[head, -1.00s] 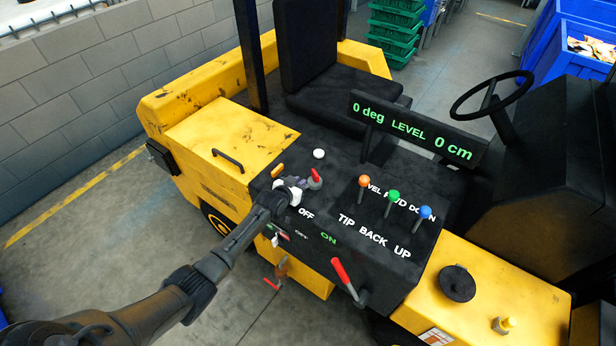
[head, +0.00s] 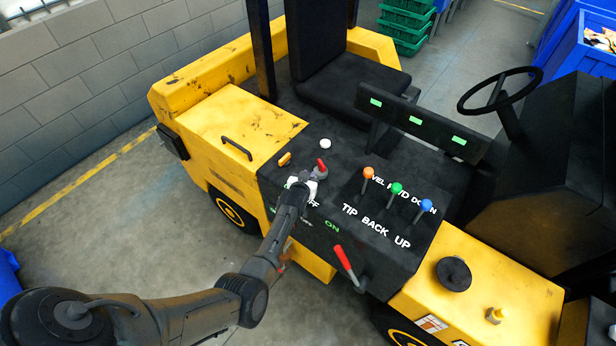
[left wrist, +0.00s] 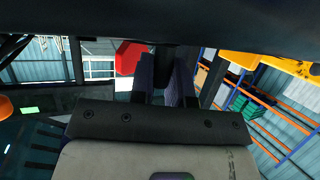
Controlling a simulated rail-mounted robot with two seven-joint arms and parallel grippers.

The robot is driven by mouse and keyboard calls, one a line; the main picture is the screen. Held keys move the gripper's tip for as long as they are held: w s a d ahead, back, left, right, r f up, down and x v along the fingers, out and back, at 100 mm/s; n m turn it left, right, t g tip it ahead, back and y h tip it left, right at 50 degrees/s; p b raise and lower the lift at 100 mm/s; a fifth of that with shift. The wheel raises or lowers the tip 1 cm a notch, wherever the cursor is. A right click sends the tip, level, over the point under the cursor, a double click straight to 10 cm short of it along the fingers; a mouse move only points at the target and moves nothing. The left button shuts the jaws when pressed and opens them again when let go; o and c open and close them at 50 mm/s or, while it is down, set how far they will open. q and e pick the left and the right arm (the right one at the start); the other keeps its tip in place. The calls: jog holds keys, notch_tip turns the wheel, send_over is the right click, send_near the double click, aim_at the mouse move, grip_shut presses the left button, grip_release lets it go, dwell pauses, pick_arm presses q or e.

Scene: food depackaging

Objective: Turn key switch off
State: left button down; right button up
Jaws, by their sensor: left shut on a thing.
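The green ON label shows lower on the panel. In the left wrist view my left gripper (left wrist: 164,80) has its two fingers close together, with a red part (left wrist: 129,58) beside them. The exact contact is hidden. My right gripper is not in view.
Orange (head: 368,173), green (head: 396,188) and blue (head: 426,205) knobbed levers stand right of the switch. A red-handled lever (head: 345,260) juts from the panel's front. A white button (head: 325,143) sits behind the switch. The display bar (head: 420,128) shows only green blocks.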

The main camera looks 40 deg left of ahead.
pick_arm(q)
jog(key=c, duration=1.3)
grip_release()
jog(key=shift+w+a+r, duration=0.1)
jog(key=shift+r, duration=0.05)
jog(key=shift+o, duration=1)
jog(key=p+v, duration=0.1)
jog(key=v, duration=1.3)
jog(key=shift+f, duration=0.3)
jog(key=shift+c, duration=0.4)
